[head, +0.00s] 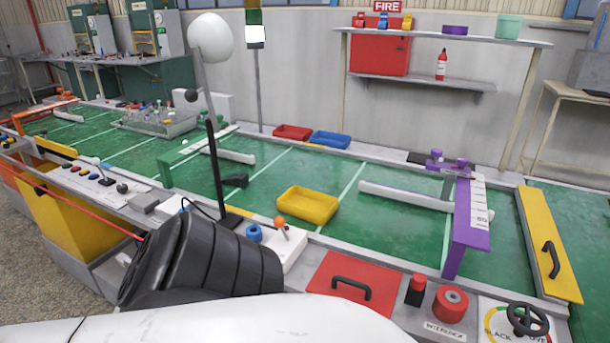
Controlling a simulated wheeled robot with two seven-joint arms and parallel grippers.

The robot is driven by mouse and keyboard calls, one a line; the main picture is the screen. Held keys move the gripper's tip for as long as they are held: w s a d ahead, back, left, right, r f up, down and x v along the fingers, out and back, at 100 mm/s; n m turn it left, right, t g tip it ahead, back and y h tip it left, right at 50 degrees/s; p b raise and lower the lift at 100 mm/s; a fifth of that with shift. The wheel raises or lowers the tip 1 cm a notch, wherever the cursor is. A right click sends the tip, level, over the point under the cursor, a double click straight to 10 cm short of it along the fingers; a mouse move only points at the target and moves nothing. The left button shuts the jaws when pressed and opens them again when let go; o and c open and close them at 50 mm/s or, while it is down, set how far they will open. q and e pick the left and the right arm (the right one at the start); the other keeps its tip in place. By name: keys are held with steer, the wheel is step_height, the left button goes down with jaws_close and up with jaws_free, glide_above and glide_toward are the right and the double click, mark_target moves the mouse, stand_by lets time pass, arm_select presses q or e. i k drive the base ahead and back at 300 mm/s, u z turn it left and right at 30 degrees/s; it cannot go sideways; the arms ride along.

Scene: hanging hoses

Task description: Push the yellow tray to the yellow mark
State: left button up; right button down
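The yellow tray (308,204) is a shallow, empty open box. It sits on the green table surface (405,220) near the front edge, left of a white-green stripe. A small yellow strip (318,146) shows at the back edge of the table, behind the tray, beside the blue tray. I cannot tell for sure that it is the yellow mark. Neither of my grippers is in view. A white and black part of my own body fills the bottom left of the view.
A red tray (292,132) and a blue tray (332,140) stand at the back edge. A purple gate (467,225) and a white bar (405,196) lie to the right. A post with a white ball (210,37) rises at the left. The green surface behind the yellow tray is clear.

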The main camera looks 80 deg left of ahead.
mark_target(315, 208)
steer(key=u, duration=2.3)
